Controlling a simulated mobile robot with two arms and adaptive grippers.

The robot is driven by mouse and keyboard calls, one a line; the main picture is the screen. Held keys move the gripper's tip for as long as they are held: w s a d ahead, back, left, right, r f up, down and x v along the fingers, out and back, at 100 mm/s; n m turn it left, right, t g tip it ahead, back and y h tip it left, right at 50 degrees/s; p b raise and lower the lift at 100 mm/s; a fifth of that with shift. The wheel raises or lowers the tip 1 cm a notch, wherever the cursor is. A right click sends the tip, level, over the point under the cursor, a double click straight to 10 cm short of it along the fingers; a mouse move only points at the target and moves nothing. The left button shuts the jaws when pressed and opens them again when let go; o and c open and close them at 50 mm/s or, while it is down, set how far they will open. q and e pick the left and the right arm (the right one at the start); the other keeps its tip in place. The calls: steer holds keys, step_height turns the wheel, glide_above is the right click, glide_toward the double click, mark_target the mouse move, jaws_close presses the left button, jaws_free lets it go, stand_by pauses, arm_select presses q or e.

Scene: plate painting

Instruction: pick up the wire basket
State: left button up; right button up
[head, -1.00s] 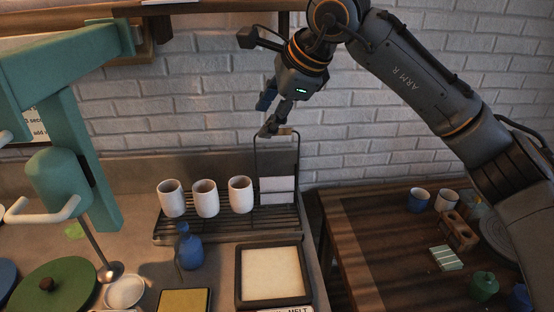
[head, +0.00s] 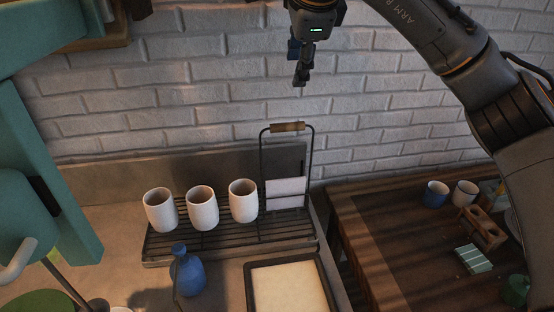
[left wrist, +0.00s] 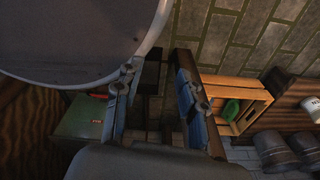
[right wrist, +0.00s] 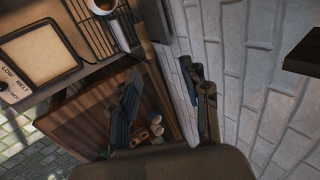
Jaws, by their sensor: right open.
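The wire basket (head: 262,180) has a tall black wire handle with a wooden grip (head: 287,127) on top. It stands upright at the right of a black slatted rack (head: 215,240), with a white card (head: 286,192) on its side. Three white cups (head: 202,208) stand in a row to its left; I cannot tell whether they are in it. My right gripper (head: 300,78) is above the grip, apart from it and empty; in the right wrist view (right wrist: 165,100) its fingers are spread. My left gripper (left wrist: 155,92) is open and empty, outside the head view.
A blue bottle (head: 187,272) stands in front of the rack, beside a framed pale pan (head: 288,288). A teal machine (head: 45,180) takes up the left. A brick wall (head: 210,90) is close behind. A wooden table (head: 385,235) at right holds cups and small items.

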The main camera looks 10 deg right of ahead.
steer(key=b, duration=0.5)
glide_toward(289, 124)
steer(key=v, duration=0.3)
steer(key=x, duration=0.8)
steer(key=shift+w+f+p, duration=0.15)
steer(key=shift+f+p, duration=0.1)
steer(key=shift+p, duration=0.05)
steer(key=shift+p+x, duration=0.75)
steer(key=shift+x, duration=2.2)
arm_select(q)
steer(key=f, duration=0.1)
steer(key=s+f, duration=0.1)
steer(key=f, duration=0.2)
steer(key=shift+s, duration=0.25)
arm_select(e)
steer(key=shift+r, duration=0.1)
jaws_close()
